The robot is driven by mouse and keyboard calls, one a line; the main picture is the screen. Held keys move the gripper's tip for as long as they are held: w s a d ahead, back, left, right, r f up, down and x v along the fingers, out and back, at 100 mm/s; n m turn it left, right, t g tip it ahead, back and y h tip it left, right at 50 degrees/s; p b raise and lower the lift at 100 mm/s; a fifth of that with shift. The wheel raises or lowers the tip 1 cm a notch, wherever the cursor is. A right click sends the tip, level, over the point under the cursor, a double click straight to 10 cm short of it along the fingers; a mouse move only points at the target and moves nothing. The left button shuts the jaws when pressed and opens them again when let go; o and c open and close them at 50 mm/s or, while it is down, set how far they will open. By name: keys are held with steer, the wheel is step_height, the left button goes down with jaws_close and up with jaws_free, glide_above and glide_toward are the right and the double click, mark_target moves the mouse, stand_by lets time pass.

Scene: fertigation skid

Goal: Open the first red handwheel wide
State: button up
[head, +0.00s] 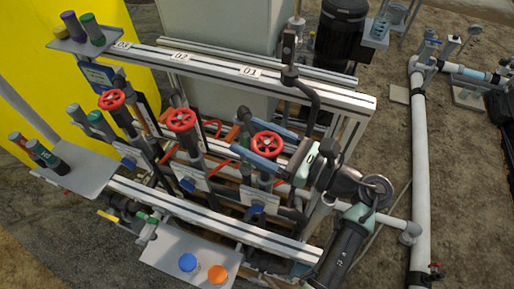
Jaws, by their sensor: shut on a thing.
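Three red handwheels stand in a row on the skid's valves. The first red handwheel (266,143), nearest the 01 label (250,72), is at the right end of the row. My gripper (250,140) reaches in from the right, with its long blue fingers on either side of this wheel. It is shut on the wheel, whose red rim and spokes show between the fingers. The exact contact points are too small to make out. How far the valve is open cannot be told. The second wheel (181,120) and third wheel (112,99) are clear of my gripper.
A metal frame rail (215,65) runs behind the wheels and a lower rail (215,221) in front. A grey shelf (75,172) holds bottles at left. A front tray (190,243) carries a blue cap and an orange cap. A white pipe (419,170) stands at right.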

steer(key=n+g+b, duration=0.1)
steer(key=b, duration=0.1)
steer(key=n+g+y+b, duration=0.1)
steer(key=g+b, duration=0.1)
steer(key=f+n+g+b, duration=0.1)
steer(key=b, duration=0.1)
steer(key=shift+s+y, duration=0.3)
steer(key=n+g+b, duration=0.1)
steer(key=b, duration=0.1)
steer(key=g+b, duration=0.2)
steer(key=n+g+b, duration=0.1)
steer(key=b, duration=0.2)
steer(key=shift+s+a+n+y, duration=0.15)
steer(key=shift+s+n+y, duration=0.15)
steer(key=g+b, duration=0.1)
steer(key=n+g+b, duration=0.1)
steer(key=b, duration=0.1)
steer(key=n+g+b, duration=0.1)
steer(key=b, duration=0.1)
steer(key=shift+s+r+g, duration=0.15)
steer(key=shift+s+g, duration=0.1)
steer(key=shift+g, duration=0.05)
steer(key=shift+r+n+g+b, duration=0.1)
steer(key=shift+n+g+b, duration=0.3)
steer(key=shift+b, duration=0.5)
steer(key=shift+s+r+g+b, duration=0.15)
steer(key=shift+r+g+b, duration=0.1)
steer(key=shift+g+b, duration=0.15)
steer(key=o, duration=1.3)
steer(key=shift+a, duration=0.1)
